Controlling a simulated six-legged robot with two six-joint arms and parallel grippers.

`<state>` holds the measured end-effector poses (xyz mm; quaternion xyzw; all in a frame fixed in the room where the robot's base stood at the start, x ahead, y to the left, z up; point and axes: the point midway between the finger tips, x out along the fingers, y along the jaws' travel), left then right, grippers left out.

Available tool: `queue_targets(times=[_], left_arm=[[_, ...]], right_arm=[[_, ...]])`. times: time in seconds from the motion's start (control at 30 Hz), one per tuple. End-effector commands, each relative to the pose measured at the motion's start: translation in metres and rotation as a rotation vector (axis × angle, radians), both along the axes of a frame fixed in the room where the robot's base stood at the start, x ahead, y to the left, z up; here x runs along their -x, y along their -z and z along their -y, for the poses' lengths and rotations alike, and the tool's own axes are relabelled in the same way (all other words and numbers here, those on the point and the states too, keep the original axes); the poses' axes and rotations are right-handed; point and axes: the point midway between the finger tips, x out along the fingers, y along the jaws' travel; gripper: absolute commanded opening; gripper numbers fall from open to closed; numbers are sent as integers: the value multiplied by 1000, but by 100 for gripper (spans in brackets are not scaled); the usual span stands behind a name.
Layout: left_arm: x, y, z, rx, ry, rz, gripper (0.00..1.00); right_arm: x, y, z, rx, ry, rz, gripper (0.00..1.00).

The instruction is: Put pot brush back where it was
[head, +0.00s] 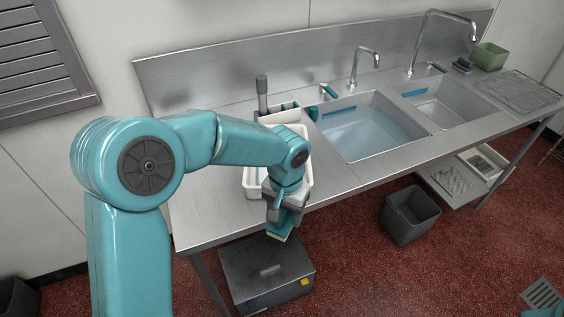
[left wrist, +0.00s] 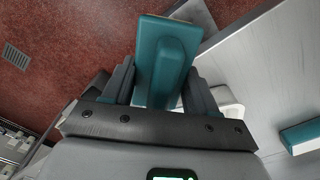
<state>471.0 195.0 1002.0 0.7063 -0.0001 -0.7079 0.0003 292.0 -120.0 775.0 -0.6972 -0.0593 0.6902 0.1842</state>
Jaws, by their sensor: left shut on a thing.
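My left gripper (head: 276,214) is shut on a teal block-shaped brush, which I take to be the pot brush (head: 286,222). It is held in the air at the counter's front edge, with a pale yellow-green underside showing. In the left wrist view the brush (left wrist: 165,60) sits between the two fingers (left wrist: 160,90), its teal back toward the camera. A holder (head: 281,113) with a grey-handled tool (head: 262,95) stands at the back of the counter, left of the sinks. My right gripper is not in view.
A white tub (head: 249,185) sits on the steel counter (head: 205,215), partly behind my arm. The water-filled sink (head: 365,135) and a second sink (head: 445,105) lie right. A grey box (head: 265,275) stands below. The counter's front left is clear.

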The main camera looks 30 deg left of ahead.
Motion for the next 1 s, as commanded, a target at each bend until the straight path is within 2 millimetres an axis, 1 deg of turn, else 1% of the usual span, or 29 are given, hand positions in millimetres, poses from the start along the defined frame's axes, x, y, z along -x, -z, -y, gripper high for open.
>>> queue_targets(times=[0.03,0.4,0.5,0.73,0.8,0.87,0.97,1.0], left_arm=[[0,-8,0,0,0,2,21],[0,-45,0,0,1,2,21],[0,-48,0,0,0,2,21],[0,-46,0,0,0,1,21],[0,-39,-1,0,-2,-1,21],[1,-21,-3,0,-7,-6,21],[5,26,-8,1,-16,-11,21],[8,47,-9,1,-16,-12,21]], right_arm=[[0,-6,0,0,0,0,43],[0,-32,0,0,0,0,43],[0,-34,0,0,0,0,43],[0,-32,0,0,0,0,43],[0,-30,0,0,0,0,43],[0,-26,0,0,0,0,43],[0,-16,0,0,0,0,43],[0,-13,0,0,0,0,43]])
